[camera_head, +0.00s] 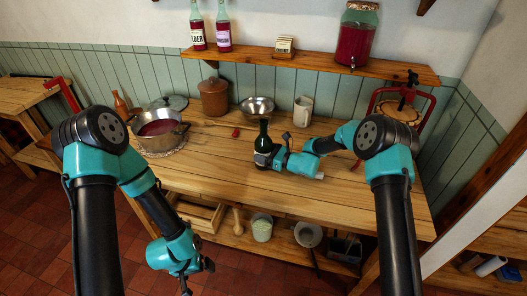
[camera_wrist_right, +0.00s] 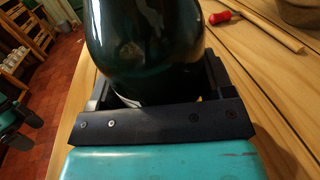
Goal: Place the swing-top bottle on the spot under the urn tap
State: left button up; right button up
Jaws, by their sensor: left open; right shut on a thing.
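The swing-top bottle (camera_head: 264,138) is dark green glass and stands upright over the middle of the table. My right gripper (camera_head: 267,158) is shut around its lower body from the right. In the right wrist view the bottle (camera_wrist_right: 145,45) fills the space between the gripper's fingers (camera_wrist_right: 155,88). I cannot tell whether its base touches the table. The urn (camera_head: 356,36) is a jar of red liquid on the wall shelf, with its tap (camera_head: 352,62) low at the front. I cannot make out a marked spot under the tap. My left gripper (camera_head: 198,279) is open and empty, low before the table.
The table (camera_head: 215,170) holds a pot of red liquid (camera_head: 159,132), a brown crock (camera_head: 213,97), a metal bowl (camera_head: 257,106), a mug (camera_head: 303,111) and a red press (camera_head: 401,105). Two bottles (camera_head: 224,28) and a card holder (camera_head: 285,45) stand on the shelf (camera_head: 310,60). The table's front right is mostly clear.

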aim_at(264, 145)
jog(key=c, duration=0.5)
jog(key=shift+c, duration=0.2)
jog(key=shift+r, duration=0.35)
jog(key=shift+r, duration=1.6)
jog(key=s+r, duration=0.1)
jog(key=s, duration=1.4)
jog(key=shift+s, duration=0.4)
jog(key=shift+r, duration=0.1)
